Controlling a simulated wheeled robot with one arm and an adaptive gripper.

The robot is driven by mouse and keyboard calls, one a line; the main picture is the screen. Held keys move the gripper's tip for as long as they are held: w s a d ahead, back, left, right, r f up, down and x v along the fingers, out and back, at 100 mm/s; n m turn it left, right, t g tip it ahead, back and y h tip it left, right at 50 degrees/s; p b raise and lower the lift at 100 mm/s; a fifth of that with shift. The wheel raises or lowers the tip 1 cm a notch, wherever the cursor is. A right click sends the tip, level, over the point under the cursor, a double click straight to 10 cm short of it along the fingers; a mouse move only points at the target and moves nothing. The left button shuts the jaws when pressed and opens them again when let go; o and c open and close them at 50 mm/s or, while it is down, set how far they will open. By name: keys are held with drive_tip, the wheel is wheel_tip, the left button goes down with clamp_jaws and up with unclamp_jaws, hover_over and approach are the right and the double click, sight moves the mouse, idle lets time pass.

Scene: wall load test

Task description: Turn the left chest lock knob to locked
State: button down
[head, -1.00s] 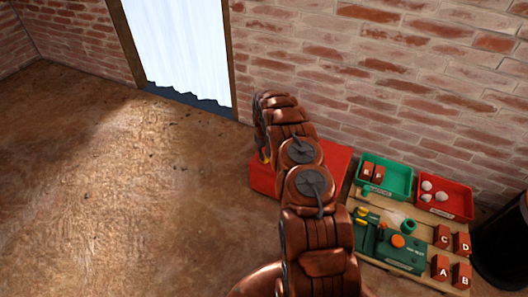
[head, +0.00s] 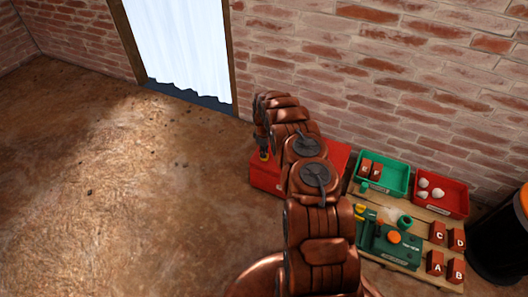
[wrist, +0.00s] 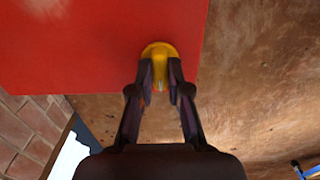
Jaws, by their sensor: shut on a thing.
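The red chest (head: 268,178) stands on the floor by the brick wall, partly hidden behind my arm. A yellow knob (wrist: 158,50) sits on the chest's red face near its edge in the wrist view. My gripper (wrist: 160,82) has its two dark fingers closed around the knob, one on each side. The fingers hide part of the knob, and I cannot tell which way it is turned. In the head view a small yellow spot (head: 264,154) shows at the chest's left end, below the end of my arm.
Right of the chest, a wooden board carries a green tray (head: 393,181), a red tray (head: 453,202), a green fixture (head: 388,248) and lettered red blocks (head: 436,262). A black bin (head: 497,250) stands far right. The floor on the left is clear.

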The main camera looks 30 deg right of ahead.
idle(0.4)
drive_tip(key=c, duration=1.1)
unclamp_jaws()
drive_tip(key=shift+r, duration=5.95)
